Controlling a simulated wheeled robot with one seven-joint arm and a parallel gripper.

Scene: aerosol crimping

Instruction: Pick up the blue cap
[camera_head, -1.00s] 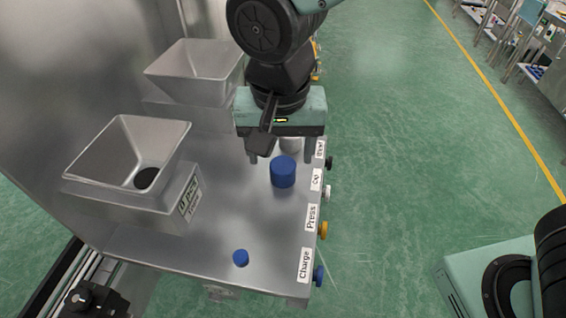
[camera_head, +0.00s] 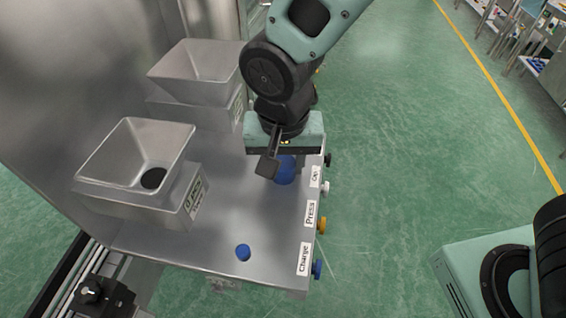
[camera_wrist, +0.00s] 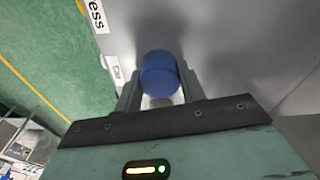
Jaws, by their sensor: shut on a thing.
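The blue cap (camera_head: 286,171), a plain blue cylinder, is near the right edge of the metal table, beside the "Cap" label. In the wrist view the blue cap (camera_wrist: 159,74) sits between the two fingers of my gripper (camera_wrist: 160,85), which is shut on it. Whether the cap touches the table is not clear.
A smaller blue piece (camera_head: 243,252) is at the table's front, by the "Charge" label. Two metal hoppers (camera_head: 137,155) (camera_head: 197,75) stand on the left. Coloured knobs (camera_head: 321,225) line the right edge. The middle of the metal table (camera_head: 235,215) is clear.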

